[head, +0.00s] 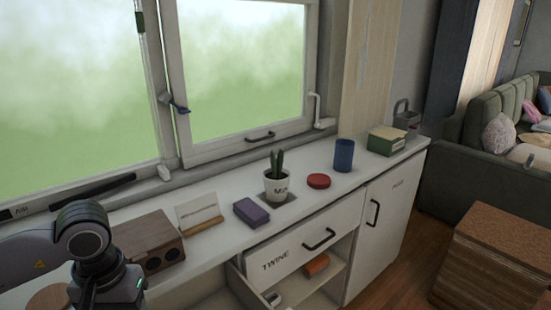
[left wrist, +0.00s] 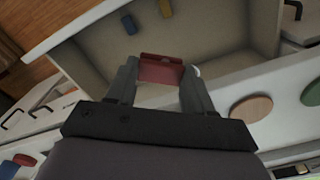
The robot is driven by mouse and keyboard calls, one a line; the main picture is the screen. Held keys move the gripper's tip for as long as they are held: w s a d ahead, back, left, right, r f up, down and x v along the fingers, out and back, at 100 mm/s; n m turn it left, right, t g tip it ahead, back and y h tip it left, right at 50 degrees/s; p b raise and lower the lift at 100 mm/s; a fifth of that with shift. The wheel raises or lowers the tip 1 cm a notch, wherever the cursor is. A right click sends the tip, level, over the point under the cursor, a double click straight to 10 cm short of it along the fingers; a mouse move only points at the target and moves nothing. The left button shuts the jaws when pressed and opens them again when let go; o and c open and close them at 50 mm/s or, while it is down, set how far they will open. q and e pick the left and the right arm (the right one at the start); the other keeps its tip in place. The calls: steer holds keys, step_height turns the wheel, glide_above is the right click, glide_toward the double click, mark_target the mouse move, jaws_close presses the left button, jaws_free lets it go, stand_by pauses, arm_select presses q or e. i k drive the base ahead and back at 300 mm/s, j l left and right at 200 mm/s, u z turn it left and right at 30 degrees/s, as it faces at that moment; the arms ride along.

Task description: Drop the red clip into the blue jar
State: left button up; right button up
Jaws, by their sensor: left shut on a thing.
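The blue jar (head: 344,155) stands upright on the white counter, to the right of a red round disc (head: 318,181) in the head view. The red clip (left wrist: 160,70) is between the two fingertips of my left gripper (left wrist: 158,78) in the left wrist view. The gripper is shut on it and holds it above an open drawer. In the head view my left arm is at the lower left, far from the jar; its fingers and the clip are out of sight there. My right gripper is not in view.
On the counter (head: 222,232) stand a wooden speaker box (head: 150,243), a card holder (head: 199,214), a purple box (head: 251,212), a potted cactus (head: 277,185) and a green-white box (head: 386,141). An open drawer (head: 237,285) juts out in front. The window is behind.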

mark_target(341, 167)
steer(key=l, duration=0.35)
steer(key=i+l+z, duration=0.15)
steer(key=l, duration=0.15)
steer(key=i+l+z, duration=0.15)
steer(key=i+l, duration=0.3)
steer(key=l, duration=0.15)
